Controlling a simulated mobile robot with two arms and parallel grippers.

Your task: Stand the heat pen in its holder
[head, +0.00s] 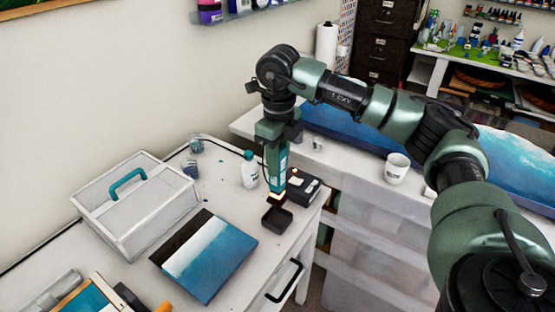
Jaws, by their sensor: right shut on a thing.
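My right gripper (277,146) points straight down over the right part of the white table and is shut on the heat pen. The heat pen (275,170) is teal, roughly upright, with a glowing yellow-orange tip pointing down. A small black open-topped box, which looks like the holder (277,219), stands near the table's right edge. The pen's tip shows just above its back rim in the picture; I cannot tell whether they touch. My left gripper is not in view.
A black box-shaped device (305,187) stands right beside the pen, and a white bottle (250,170) to its left. A blue-and-white painted panel (210,258) lies left of the holder. A white caddy (130,215) with a teal handle stands farther left.

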